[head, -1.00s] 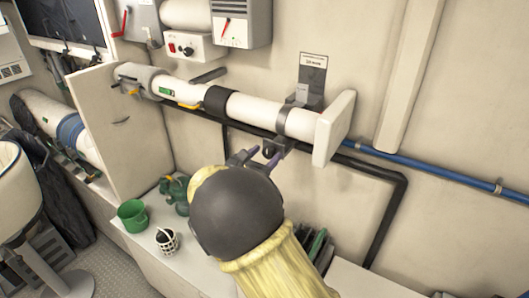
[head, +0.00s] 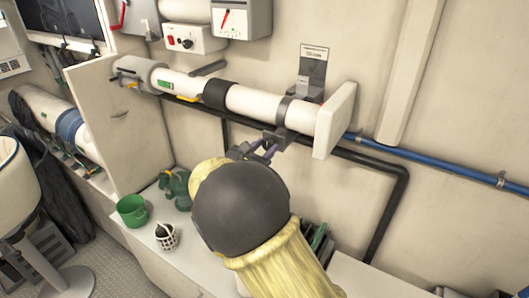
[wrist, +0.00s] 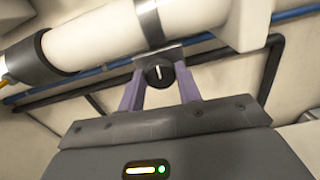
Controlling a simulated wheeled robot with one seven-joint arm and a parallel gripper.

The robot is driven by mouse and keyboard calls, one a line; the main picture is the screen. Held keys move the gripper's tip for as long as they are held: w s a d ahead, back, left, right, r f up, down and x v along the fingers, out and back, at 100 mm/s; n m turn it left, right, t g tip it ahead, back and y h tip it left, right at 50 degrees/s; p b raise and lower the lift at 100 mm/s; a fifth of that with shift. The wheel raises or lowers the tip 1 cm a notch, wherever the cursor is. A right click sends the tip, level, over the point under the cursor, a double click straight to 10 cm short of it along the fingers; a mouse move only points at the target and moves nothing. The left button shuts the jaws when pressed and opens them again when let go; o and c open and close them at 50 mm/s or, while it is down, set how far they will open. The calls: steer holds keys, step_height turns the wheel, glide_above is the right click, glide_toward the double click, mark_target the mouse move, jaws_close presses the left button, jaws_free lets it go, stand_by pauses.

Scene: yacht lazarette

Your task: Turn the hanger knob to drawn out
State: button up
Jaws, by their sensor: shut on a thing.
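The hanger knob (wrist: 158,74) is a small round black knob with a white pointer line, standing nearly upright in the wrist view. It sits under a dark bracket (head: 279,138) below the white pipe (head: 258,104), which a grey strap (head: 283,111) encircles. My gripper (wrist: 159,88) has its two purple fingers on either side of the knob, shut on it. In the head view my gripper (head: 262,152) is just below the bracket, and my arm and fingers hide the knob.
A grey plate with a small label (head: 313,53) is on the wall above the pipe; its text is too small to read. A black pipe (head: 385,210) and a blue pipe (head: 430,164) run close by. A green mug (head: 131,212) stands on the counter.

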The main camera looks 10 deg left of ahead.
steer(key=m+b, duration=0.3)
steer(key=b, duration=0.3)
steer(key=m+b, duration=0.2)
steer(key=b, duration=0.4)
steer(key=f+m+b, duration=0.1)
steer(key=m+b, duration=0.2)
steer(key=b, duration=0.3)
steer(key=shift+d+m, duration=0.1)
steer(key=shift+m, duration=0.2)
steer(key=m+b, duration=2.4)
steer(key=m, duration=0.2)
steer(key=shift+m, duration=0.3)
